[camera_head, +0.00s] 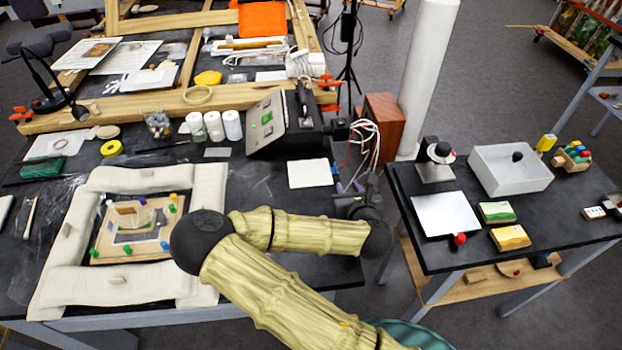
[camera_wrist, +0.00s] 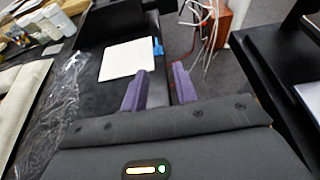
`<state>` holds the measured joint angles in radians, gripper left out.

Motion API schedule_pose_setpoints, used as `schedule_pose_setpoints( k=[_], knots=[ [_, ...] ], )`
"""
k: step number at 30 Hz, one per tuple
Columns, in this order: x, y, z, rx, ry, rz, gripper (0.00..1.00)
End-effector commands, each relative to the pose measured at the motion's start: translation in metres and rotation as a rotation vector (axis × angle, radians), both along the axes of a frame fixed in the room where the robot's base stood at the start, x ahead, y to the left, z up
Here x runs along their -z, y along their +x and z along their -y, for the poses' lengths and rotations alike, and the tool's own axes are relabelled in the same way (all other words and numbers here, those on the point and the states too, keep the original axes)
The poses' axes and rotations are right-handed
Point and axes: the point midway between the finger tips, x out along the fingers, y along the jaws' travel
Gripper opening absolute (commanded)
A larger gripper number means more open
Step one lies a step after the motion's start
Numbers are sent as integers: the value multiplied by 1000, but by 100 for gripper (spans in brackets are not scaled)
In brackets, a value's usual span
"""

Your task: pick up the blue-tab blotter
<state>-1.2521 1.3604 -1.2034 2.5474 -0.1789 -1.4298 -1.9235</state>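The blotter (camera_head: 310,173) is a white, nearly square sheet lying flat on the dark worktable. It also shows in the wrist view (camera_wrist: 126,60), with its blue tab (camera_wrist: 158,46) on the right edge. My gripper (camera_wrist: 160,84) has two purple fingers standing apart with nothing between them. The fingers are just in front of the blotter's near right corner in the wrist view. In the head view my gripper (camera_head: 347,188) is at the table's right end, close to the blotter's right side. I cannot tell its exact height.
A slanted control box (camera_head: 268,124) stands behind the blotter, with white jars (camera_head: 214,126) to its left. A padded white frame (camera_head: 62,245) is at left. A gap separates the right table (camera_head: 467,255).

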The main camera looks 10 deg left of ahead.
Motion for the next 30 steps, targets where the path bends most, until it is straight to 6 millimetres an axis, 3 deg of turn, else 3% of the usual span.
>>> schedule_pose_setpoints(
  k=[12,26,30],
  knots=[
    [24,59,-18,-3,0,0,29],
    [29,67,-20,0,0,-1,29],
    [32,77,-27,-3,0,0,29]
  ],
)
